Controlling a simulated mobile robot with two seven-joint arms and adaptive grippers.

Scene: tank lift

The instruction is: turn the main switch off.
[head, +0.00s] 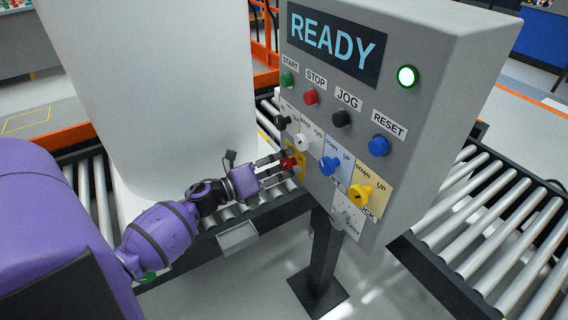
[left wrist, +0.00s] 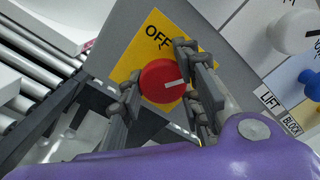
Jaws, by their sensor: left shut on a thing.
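The main switch is a red round knob (left wrist: 163,82) with a white pointer line, on a yellow plate (left wrist: 130,62) marked OFF. In the head view the red knob (head: 287,164) sits at the lower left of the grey control panel (head: 420,100). My left gripper (left wrist: 158,88) has its fingers on both sides of the knob and is shut on it. It also shows in the head view (head: 284,166), reaching in from the left. The white line lies nearly level in the wrist view, tilted slightly up to the right. Part of the plate's lettering is hidden by a finger. My right gripper is not in view.
The panel reads READY on its display (head: 334,44), with a lit green lamp (head: 407,76). Close to the red knob are a white knob (head: 303,142), a blue knob (head: 329,165) and a yellow knob (head: 361,193). A large white tank (head: 150,90) stands behind my left arm.

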